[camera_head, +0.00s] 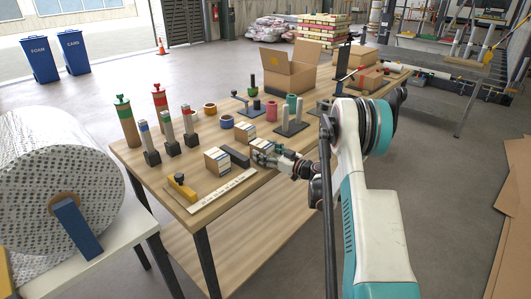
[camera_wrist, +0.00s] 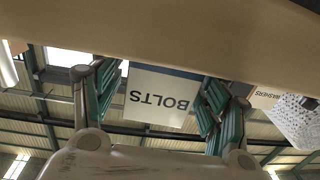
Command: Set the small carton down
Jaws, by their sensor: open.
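A small white carton marked BOLTS (camera_wrist: 160,97) is in the wrist view, upside down in that picture, between my two green-padded fingers. Its dark blue lower edge meets the tan tabletop (camera_wrist: 200,35), and it looks upright there. My gripper (camera_wrist: 158,112) is open, with one finger close beside each side of the carton. Whether either pad touches it is hard to tell.
A large open box (camera_head: 289,75) is farther back.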

